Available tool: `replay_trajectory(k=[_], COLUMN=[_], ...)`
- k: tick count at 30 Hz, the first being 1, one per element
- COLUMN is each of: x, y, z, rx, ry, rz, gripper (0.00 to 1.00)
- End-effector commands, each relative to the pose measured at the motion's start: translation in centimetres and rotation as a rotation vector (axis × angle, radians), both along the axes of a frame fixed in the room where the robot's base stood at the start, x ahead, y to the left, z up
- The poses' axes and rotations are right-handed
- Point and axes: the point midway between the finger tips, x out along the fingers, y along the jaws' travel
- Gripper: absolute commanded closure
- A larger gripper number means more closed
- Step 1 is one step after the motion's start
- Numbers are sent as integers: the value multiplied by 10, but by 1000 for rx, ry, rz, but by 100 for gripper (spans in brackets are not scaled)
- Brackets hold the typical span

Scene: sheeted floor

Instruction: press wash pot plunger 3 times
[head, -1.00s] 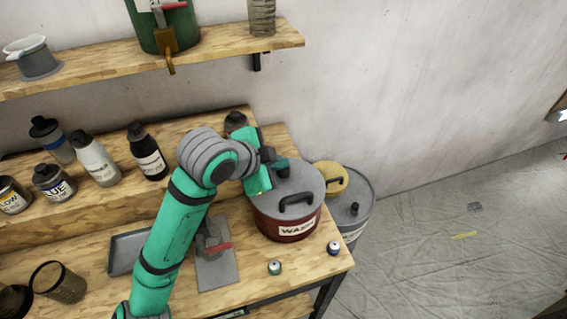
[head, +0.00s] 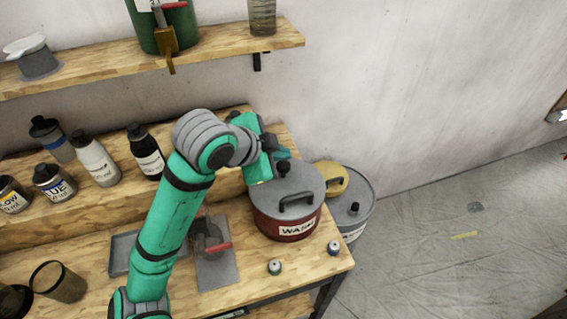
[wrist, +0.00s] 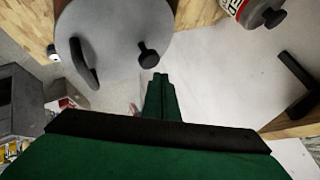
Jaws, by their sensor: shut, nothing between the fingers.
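The wash pot (head: 288,224) is red with a grey lid and a "WASH" label, standing at the right end of the bench. Its black plunger knob (head: 283,168) sticks up at the back of the lid, behind the black lid handle (head: 296,204). In the wrist view the plunger (wrist: 148,55) and the handle (wrist: 83,65) both show on the lid. My gripper (head: 281,153) is shut and empty beside the plunger. In the wrist view its closed fingertips (wrist: 160,76) are just below the knob in the picture; I cannot tell whether they touch it.
A grey drum (head: 358,204) with a yellow lid piece stands right of the bench. Two small cans (head: 274,267) stand in front of the pot. Several bottles (head: 145,150) line the raised step.

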Motion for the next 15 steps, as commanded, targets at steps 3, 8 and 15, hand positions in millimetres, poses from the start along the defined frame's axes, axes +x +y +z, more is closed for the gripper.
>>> replay_trajectory(k=[3,8,15], x=[0,1,1], y=[3,4,4], z=[1,10,30], rx=[0,2,1], ry=[-1,-2,-2], rz=[5,7,7], gripper=[100,100,100])
